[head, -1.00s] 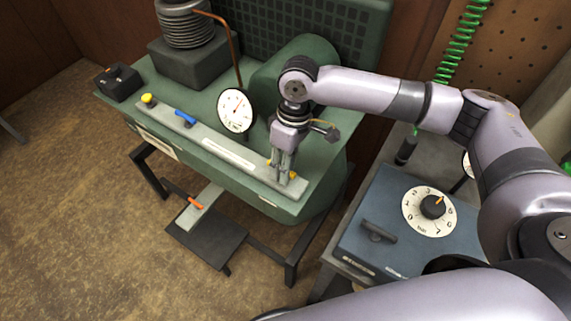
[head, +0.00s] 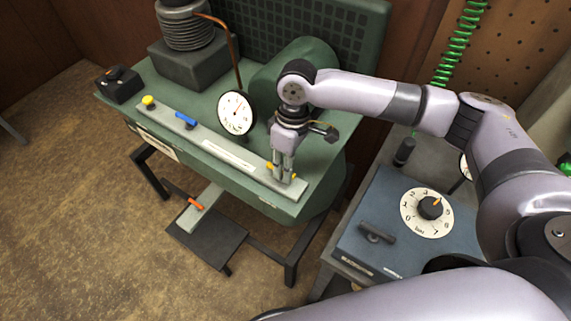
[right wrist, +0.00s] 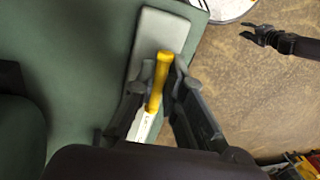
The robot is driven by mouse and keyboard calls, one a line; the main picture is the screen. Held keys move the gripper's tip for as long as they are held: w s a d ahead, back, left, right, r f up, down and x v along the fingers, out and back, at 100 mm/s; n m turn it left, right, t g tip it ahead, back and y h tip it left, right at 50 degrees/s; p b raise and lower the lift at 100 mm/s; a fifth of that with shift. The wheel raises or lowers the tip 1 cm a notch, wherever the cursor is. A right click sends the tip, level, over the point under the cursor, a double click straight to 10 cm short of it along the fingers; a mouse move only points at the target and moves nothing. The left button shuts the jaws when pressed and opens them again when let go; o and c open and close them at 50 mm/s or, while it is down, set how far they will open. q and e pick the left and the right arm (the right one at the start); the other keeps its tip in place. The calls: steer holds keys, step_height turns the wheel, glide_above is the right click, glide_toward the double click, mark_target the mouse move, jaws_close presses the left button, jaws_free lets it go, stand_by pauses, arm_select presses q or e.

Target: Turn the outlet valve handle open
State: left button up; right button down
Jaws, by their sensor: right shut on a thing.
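A yellow valve handle (right wrist: 160,82) lies between the fingers of my right gripper (right wrist: 163,78) in the right wrist view. No label reads clearly enough to name the valve. A dark claw-like shape (right wrist: 270,38) over the floor in the right wrist view may be my left gripper; its jaws are unclear.
A blue handle (head: 186,119) and a yellow knob (head: 148,102) sit farther left on the strip. A round gauge (head: 236,112) stands behind it on the green bench. A blue box with a dial (head: 412,225) stands at right. A pedal (head: 207,240) is below.

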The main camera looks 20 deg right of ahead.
steer(key=n+p, duration=0.4)
steer(key=p, duration=0.1)
steer(key=shift+w+r+n+g+h, duration=0.25)
steer(key=shift+r+n+g+h, duration=0.05)
steer(key=shift+n, duration=0.1)
steer(key=n+p, duration=0.2)
steer(key=shift+w+n+h, duration=0.15)
steer(key=shift+n+h, duration=0.15)
steer(key=shift+n, duration=0.1)
steer(key=n+p, duration=0.1)
steer(key=n, duration=0.1)
steer(key=n+p, duration=0.1)
steer(key=n, duration=0.1)
steer(key=shift+w+a+f+h, duration=0.15)
steer(key=shift+w+h, duration=0.05)
steer(key=shift+h, duration=0.2)
steer(key=shift+w+a+f+n+h+p, duration=0.15)
steer(key=shift+n+p, duration=0.25)
steer(key=shift+n, duration=1)
steer(key=shift+r+n+h+p, duration=0.1)
steer(key=shift+n+h+p, duration=0.2)
steer(key=shift+n, duration=1.1)
steer(key=shift+f, duration=0.1)
steer(key=c, duration=1.7)
jaws_free()
steer(key=shift+a, duration=0.1)
steer(key=shift+o, duration=0.2)
steer(key=shift+d, duration=0.2)
steer(key=v, duration=1.2)
steer(key=shift+a, duration=0.15)
